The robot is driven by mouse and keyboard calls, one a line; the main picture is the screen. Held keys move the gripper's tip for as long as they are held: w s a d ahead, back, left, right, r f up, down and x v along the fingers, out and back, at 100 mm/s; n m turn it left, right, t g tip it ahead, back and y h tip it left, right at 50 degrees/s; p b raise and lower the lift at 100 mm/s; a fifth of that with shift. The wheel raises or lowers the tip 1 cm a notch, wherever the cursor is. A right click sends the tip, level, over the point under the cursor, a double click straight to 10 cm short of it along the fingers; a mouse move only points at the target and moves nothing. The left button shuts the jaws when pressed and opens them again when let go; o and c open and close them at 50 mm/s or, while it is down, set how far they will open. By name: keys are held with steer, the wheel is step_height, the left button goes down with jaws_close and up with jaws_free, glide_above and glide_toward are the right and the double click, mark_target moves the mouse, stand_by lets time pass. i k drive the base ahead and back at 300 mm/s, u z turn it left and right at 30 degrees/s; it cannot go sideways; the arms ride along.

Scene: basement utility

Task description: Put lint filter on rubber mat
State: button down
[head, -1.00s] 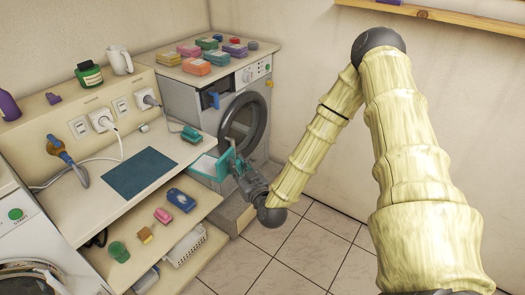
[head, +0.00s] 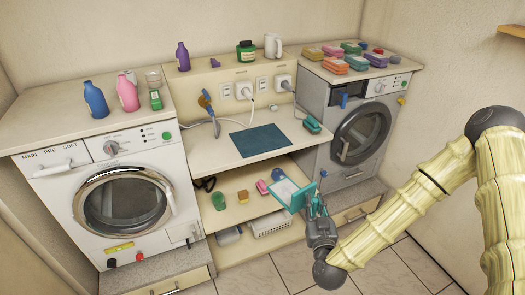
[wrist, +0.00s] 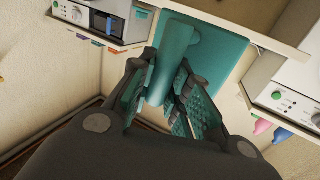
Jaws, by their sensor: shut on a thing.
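The lint filter (head: 287,194) is a flat teal frame with a pale panel. It is tilted in the air at the right front of the lower shelf, below the countertop's level. My gripper (head: 316,204) is shut on its teal handle. In the wrist view the filter's handle (wrist: 171,62) sits between the gripper fingers (wrist: 168,100). The rubber mat (head: 260,140) is a dark blue rectangle lying flat on the countertop, behind and left of the gripper. It is bare, and the filter is apart from it.
A teal brush-like item (head: 312,124) and a plug cable lie on the countertop (head: 222,158) beside the mat. The lower shelf (head: 240,214) holds a green cup and small items. A washing machine (head: 122,200) stands left, another (head: 360,130) right.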

mark_target(265, 139)
steer(key=k, duration=0.6)
steer(key=z, duration=1.75)
steer(key=i, duration=1.75)
steer(key=u, duration=3.55)
